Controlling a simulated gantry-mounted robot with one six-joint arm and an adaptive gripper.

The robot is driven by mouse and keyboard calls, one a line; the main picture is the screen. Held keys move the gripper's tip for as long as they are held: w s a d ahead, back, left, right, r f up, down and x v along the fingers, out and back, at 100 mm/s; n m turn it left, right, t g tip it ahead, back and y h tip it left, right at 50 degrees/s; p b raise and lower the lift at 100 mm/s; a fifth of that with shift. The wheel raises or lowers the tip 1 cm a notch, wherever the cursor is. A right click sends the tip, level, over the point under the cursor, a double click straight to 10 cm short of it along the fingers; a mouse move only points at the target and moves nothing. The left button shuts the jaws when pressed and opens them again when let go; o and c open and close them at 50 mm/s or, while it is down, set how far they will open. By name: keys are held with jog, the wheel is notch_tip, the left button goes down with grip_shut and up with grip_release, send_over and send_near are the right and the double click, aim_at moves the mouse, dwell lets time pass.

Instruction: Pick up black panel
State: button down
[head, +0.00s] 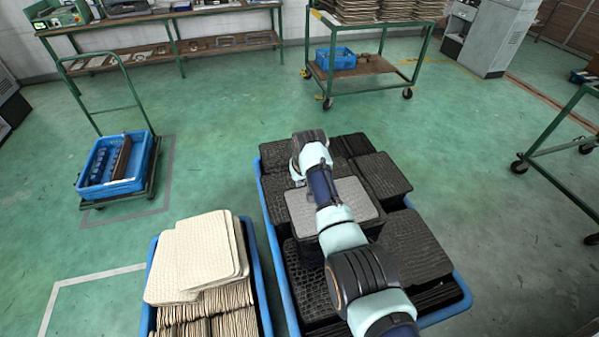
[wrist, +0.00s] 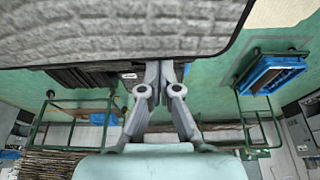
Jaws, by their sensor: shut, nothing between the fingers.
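Black textured panels (head: 415,240) lie in stacks in a large blue crate (head: 459,279) under my arm in the head view. A lighter grey panel (head: 300,212) lies on top of the middle stack, partly covered by my arm. In the wrist view a grey textured panel with a dark rim (wrist: 110,35) fills the top of the picture. My gripper (wrist: 164,66) is shut and empty, its fingertips at that panel's dark edge in the picture. I cannot tell whether they touch it. The fingers are hidden in the head view.
A second blue crate (head: 262,290) holds cream panels (head: 200,255) close on the left. A green trolley with a blue bin (head: 115,165) stands further left. A green shelf cart (head: 365,65) stands behind. Open green floor (head: 225,115) lies between them.

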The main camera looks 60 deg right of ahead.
jog(key=shift+s+a, duration=0.3)
jog(key=shift+w+d, duration=0.1)
